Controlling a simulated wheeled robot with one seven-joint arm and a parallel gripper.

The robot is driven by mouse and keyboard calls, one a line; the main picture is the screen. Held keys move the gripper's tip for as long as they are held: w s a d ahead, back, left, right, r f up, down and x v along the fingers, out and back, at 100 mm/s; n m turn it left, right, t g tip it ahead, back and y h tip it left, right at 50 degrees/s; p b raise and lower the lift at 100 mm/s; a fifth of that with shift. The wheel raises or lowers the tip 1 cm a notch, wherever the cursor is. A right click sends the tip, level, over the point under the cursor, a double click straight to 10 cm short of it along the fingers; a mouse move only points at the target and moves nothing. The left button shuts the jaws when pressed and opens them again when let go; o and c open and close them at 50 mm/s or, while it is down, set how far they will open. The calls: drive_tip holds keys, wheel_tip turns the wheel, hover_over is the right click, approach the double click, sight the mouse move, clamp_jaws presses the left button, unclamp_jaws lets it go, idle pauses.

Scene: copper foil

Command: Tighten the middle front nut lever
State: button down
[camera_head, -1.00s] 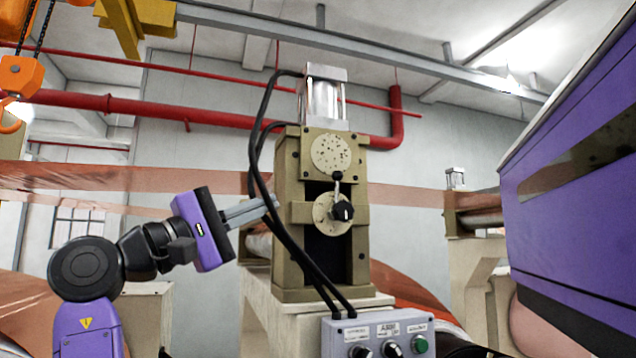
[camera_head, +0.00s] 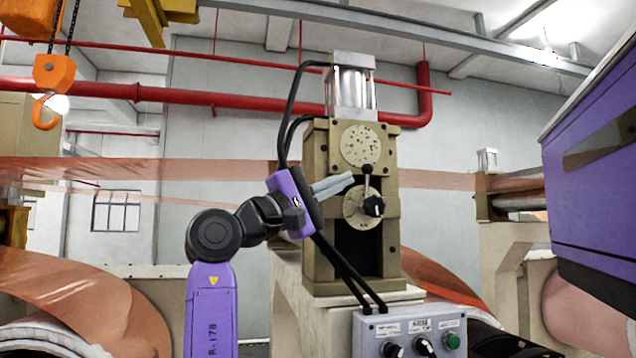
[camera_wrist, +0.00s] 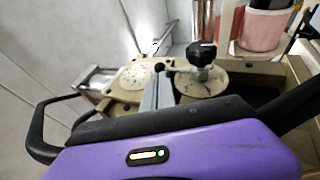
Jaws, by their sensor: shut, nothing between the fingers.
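The nut lever (camera_head: 367,184) is a short metal rod with a dark ball end at the top, in front of the lower round plate (camera_head: 357,213) on the beige machine head (camera_head: 321,235). A black knob (camera_head: 374,206) sits at its lower right. My gripper (camera_head: 349,178) is shut and empty, its grey fingers pointing right, with the tips just left of the lever. In the wrist view, the fingers (camera_wrist: 157,93) are together beside the lever (camera_wrist: 176,69), which runs to the black knob (camera_wrist: 203,53). Whether the fingers touch the lever cannot be told.
Black hoses (camera_head: 287,133) run down the machine's left side, behind my gripper. A control box (camera_head: 408,334) with knobs stands below. A purple cabinet (camera_head: 600,200) is at the right. An orange hook (camera_head: 45,110) hangs at upper left.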

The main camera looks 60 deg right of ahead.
sight(364, 171)
drive_tip(key=shift+p+x, duration=0.5)
drive_tip(key=shift+x, duration=1.15)
drive_tip(key=shift+f, duration=0.1)
drive_tip(key=shift+s+d+r+p, duration=0.25)
drive_tip(key=shift+s+r+p, duration=0.05)
drive_tip(key=shift+w+f, duration=0.1)
drive_tip(key=shift+f, duration=0.05)
